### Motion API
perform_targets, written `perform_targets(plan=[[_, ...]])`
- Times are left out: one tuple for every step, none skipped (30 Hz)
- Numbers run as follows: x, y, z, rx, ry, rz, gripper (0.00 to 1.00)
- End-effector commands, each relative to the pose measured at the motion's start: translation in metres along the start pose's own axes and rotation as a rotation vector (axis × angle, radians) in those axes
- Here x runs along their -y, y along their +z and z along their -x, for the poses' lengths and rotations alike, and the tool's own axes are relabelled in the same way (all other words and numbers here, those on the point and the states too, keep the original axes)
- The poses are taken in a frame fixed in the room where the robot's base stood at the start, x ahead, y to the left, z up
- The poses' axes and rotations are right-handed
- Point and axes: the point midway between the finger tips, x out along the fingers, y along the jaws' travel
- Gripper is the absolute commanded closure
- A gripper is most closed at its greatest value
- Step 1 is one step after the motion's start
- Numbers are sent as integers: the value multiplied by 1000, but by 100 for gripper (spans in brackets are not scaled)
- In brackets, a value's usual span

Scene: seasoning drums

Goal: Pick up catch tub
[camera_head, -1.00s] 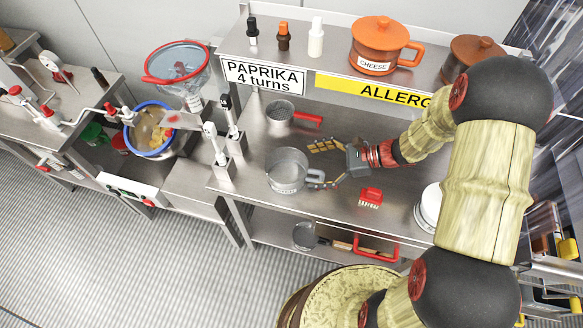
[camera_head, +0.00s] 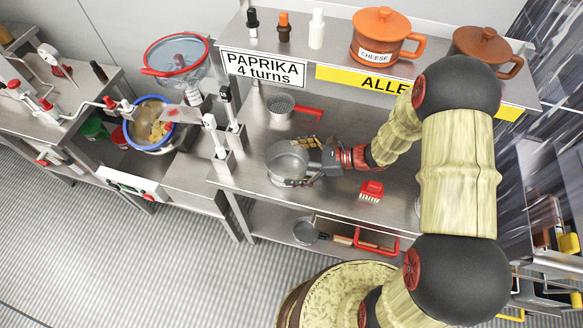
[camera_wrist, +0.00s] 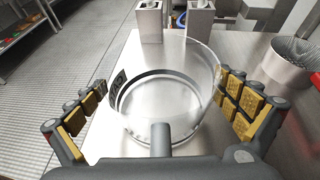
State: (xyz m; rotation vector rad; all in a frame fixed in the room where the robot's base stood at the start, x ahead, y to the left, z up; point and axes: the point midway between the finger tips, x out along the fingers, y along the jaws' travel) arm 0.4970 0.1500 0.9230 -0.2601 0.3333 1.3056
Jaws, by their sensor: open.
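The catch tub (camera_head: 284,166) is a clear round tub with a dark lettered label and a grey handle, upright on the steel counter. In the wrist view the tub (camera_wrist: 185,72) fills the middle, and its handle points toward my palm. My gripper (camera_head: 309,161) is open at the tub's right side, around the handle. In the wrist view my gripper (camera_wrist: 163,88) has one finger pad left and one right of the tub, with gaps showing. The inside looks empty.
A sieve with a red handle (camera_head: 281,105) sits behind the tub. A red brush (camera_head: 371,190) lies to the right. Two upright dispensers (camera_head: 216,139) stand at the counter's left edge. The shelf with the cheese pot (camera_head: 382,36) runs above the back.

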Motion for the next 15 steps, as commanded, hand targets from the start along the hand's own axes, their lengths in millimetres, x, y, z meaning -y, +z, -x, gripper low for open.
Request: perform_targets(plan=[[0,0,0,0,0,0,0],[0,0,0,0,0,0,0],[0,0,0,0,0,0,0],[0,0,0,0,0,0,1],[0,0,0,0,0,0,3],[0,0,0,0,0,0,5],[0,0,0,0,0,0,7],[0,0,0,0,0,0,9],[0,0,0,0,0,0,11],[0,0,0,0,0,0,12],[0,0,0,0,0,0,14],[0,0,0,0,0,0,17],[0,0,0,0,0,0,18],[0,0,0,0,0,0,20],[0,0,0,0,0,0,22]])
